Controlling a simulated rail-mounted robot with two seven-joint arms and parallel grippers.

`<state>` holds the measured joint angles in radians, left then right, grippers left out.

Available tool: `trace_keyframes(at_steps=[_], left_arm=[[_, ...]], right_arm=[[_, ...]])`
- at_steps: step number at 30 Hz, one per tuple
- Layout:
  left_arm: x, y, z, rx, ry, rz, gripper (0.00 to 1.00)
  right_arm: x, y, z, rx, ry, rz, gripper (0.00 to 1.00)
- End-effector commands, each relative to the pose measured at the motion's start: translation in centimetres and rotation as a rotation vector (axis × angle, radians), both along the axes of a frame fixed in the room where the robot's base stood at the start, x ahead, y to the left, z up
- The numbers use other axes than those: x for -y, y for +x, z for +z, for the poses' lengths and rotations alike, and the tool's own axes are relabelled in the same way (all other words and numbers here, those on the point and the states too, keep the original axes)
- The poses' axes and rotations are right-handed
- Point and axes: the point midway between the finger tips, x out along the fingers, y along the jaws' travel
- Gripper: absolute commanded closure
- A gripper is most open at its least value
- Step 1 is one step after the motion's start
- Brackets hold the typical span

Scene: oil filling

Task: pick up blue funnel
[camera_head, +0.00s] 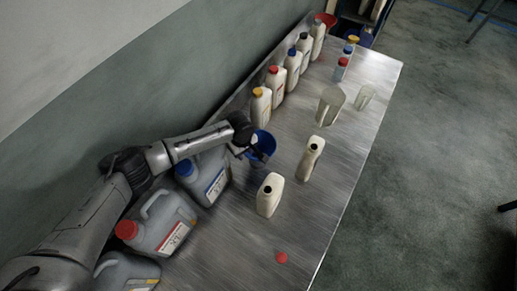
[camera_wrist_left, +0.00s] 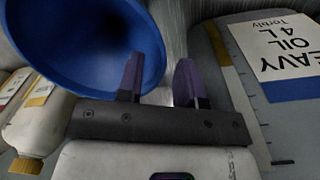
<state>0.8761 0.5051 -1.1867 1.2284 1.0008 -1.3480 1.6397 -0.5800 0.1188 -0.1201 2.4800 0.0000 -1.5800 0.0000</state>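The blue funnel (camera_head: 268,138) is on the metal table beside the row of bottles, its wide mouth facing up. My left gripper (camera_head: 257,155) is right at the funnel and partly covers it in the head view. In the left wrist view the funnel (camera_wrist_left: 75,45) fills the upper left, and its right edge shows behind and between the two purple fingers. The left gripper (camera_wrist_left: 159,65) is open, with a clear gap between its fingers. Whether a finger touches the funnel I cannot tell. My right gripper is in neither view.
A grey jug with a blue cap (camera_head: 209,181) stands close to the gripper, and a red-capped jug (camera_head: 165,225) is nearer. Capped bottles (camera_head: 276,83) line the wall side. Two uncapped bottles (camera_head: 270,195) (camera_head: 311,158) and a beaker (camera_head: 330,105) stand to the right. A red cap (camera_head: 281,257) lies in front.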

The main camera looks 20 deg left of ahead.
Motion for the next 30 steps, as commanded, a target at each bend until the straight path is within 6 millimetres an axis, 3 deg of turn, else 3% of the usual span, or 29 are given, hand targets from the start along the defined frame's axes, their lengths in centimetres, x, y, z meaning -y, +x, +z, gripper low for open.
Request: trace_keyframes(at_steps=[9,20,30], left_arm=[[0.05,0.03,-0.42,0.002,-0.001,-0.001,0.66],[0.04,0.03,-0.4,0.001,-0.001,-0.001,1.0],[0.02,0.01,-0.41,0.001,-0.001,-0.001,1.0]], right_arm=[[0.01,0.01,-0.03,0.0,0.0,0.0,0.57],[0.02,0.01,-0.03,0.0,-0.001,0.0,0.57],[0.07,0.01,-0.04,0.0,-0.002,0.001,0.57]])
